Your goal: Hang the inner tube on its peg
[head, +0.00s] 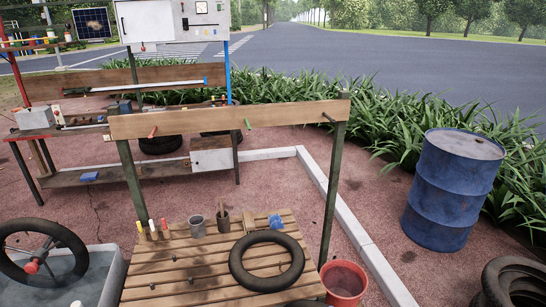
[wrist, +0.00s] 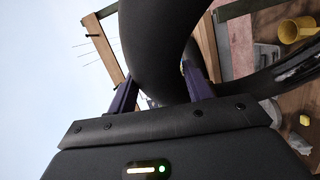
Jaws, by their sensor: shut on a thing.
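My gripper (wrist: 160,74) shows in the wrist view, its two purple fingers shut on a thick black inner tube (wrist: 158,35). The tube rises between the fingers and curves out of the top of the picture. My gripper is not visible in the head view. There, a black ring (head: 240,273) lies over the slatted table; I cannot tell whether it is the held tube. A wooden board (head: 200,119) on two posts stands behind the table, with a red peg (head: 153,131), a green peg (head: 247,123) and a dark peg (head: 328,117). A board with a dark peg also shows in the wrist view (wrist: 106,42).
A spoked wheel (head: 72,243) stands at a basin on the left. A blue drum (head: 452,192) stands right.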

